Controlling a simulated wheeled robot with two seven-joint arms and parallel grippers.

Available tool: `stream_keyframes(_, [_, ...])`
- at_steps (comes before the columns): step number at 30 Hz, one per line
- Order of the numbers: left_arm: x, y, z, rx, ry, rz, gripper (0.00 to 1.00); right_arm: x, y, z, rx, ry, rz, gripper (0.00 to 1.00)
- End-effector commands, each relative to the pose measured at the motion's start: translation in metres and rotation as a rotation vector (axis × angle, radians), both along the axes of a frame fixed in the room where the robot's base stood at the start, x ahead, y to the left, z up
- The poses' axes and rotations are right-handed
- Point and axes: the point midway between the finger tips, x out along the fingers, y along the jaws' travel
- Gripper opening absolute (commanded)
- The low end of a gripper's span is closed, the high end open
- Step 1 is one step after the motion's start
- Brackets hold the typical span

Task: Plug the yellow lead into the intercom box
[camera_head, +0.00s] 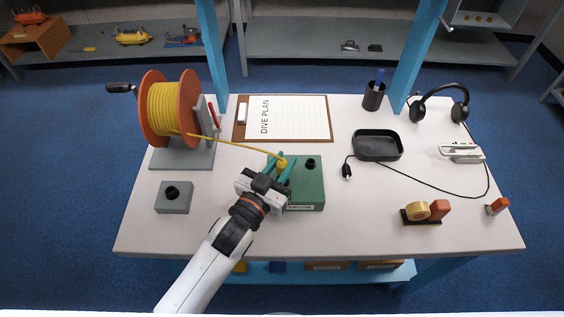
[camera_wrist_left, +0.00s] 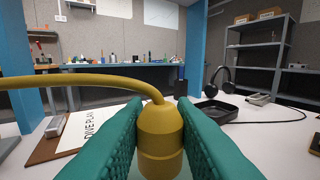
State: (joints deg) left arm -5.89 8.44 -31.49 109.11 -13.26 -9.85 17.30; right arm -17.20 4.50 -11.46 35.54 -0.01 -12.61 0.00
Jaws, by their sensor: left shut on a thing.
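The yellow lead (camera_head: 237,146) runs from the orange-flanged reel (camera_head: 162,107) to my left gripper. My left gripper (camera_head: 281,170) is shut on the lead's yellow plug, with a teal finger on each side. In the left wrist view the plug (camera_wrist_left: 160,140) stands upright between the fingers (camera_wrist_left: 160,150), and the lead bends away left from its top. The green intercom box (camera_head: 309,190) lies under and to the right of the gripper, with a dark round socket (camera_head: 310,163) on top. The plug's lower end is hidden, so I cannot tell whether it touches the box. My right gripper is not in view.
A grey box (camera_head: 174,197) with a dark socket stands at the left. A clipboard (camera_head: 287,118) lies behind the intercom box. A black tray (camera_head: 377,145), a black plug (camera_head: 347,172), headphones (camera_head: 440,100) and a tape dispenser (camera_head: 425,212) are to the right. The table front is mostly clear.

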Motion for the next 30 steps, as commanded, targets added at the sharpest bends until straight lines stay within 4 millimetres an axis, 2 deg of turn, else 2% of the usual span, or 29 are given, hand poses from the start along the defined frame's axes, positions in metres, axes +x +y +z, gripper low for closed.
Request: stream_keyframes(30, [0.0001, 0.0001, -0.0012, 0.0, 0.0, 0.0, 0.02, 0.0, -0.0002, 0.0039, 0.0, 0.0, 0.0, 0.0])
